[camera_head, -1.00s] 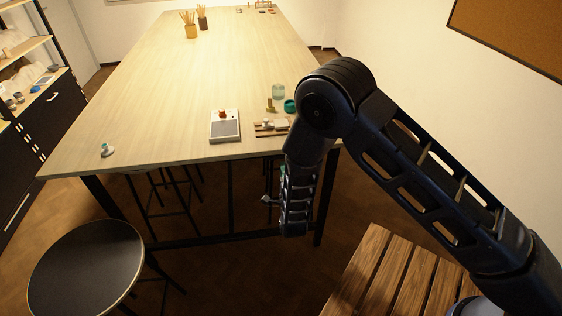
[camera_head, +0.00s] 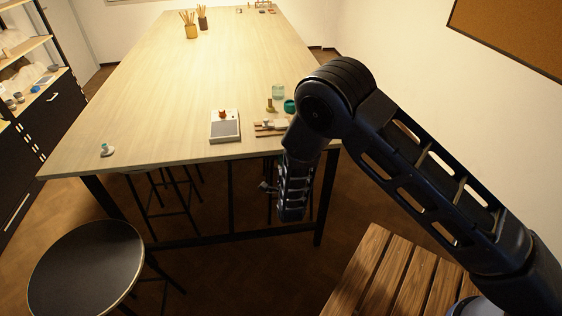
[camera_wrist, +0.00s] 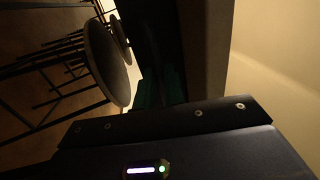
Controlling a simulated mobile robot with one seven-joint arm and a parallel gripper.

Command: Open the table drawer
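The long pale-topped table (camera_head: 180,95) fills the middle of the head view. My arm hangs down at its near right corner, and my gripper (camera_head: 268,187) shows only as a small part just below the near edge, left of my wrist. In the wrist view, teal finger pads (camera_wrist: 158,92) stand close to a dark surface under the table's edge (camera_wrist: 205,45). This view is dark and turned sideways. I cannot make out the drawer's front or handle clearly, nor whether the fingers touch it or how far apart they are.
A round dark stool (camera_head: 88,268) stands at the front left, with more stools under the table. A slatted wooden bench (camera_head: 385,275) is at the lower right. A grey device (camera_head: 225,126) and small tools lie near the table's near edge. A wall is on the right.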

